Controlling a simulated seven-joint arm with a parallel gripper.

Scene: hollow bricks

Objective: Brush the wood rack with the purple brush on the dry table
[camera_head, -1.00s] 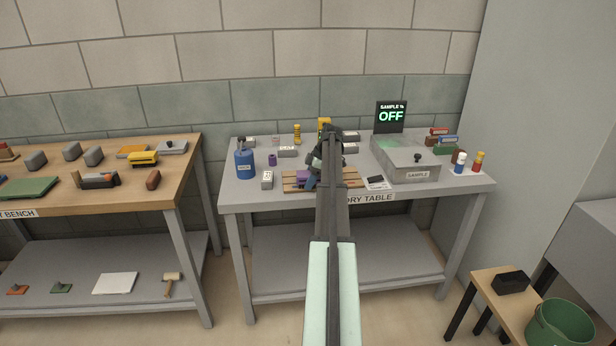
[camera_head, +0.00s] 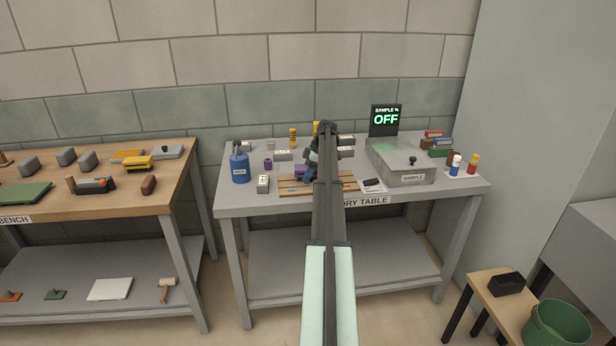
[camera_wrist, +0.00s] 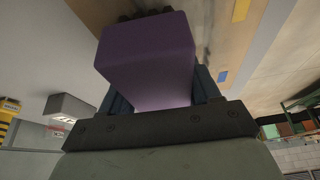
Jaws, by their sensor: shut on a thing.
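The purple brush is held in my gripper (camera_head: 309,176). It shows as a purple block (camera_wrist: 148,60) between the fingers in the wrist view, with dark bristle tufts at its far end. In the head view the purple brush (camera_head: 301,170) is partly covered by my arm. The wood rack (camera_head: 345,185) lies near the front edge of the dry table (camera_head: 245,205), under and in front of my gripper. In the wrist view the wood rack (camera_wrist: 215,25) is beside the bristles, with orange and blue marks; I cannot tell whether they touch.
A blue bottle (camera_head: 240,169) and a grey-white block (camera_head: 263,184) stand left of the rack. A grey sample box (camera_head: 403,163) stands right, with a dark item on a white card (camera_head: 373,185) before it. Small bottles (camera_head: 456,165) stand at the right end.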

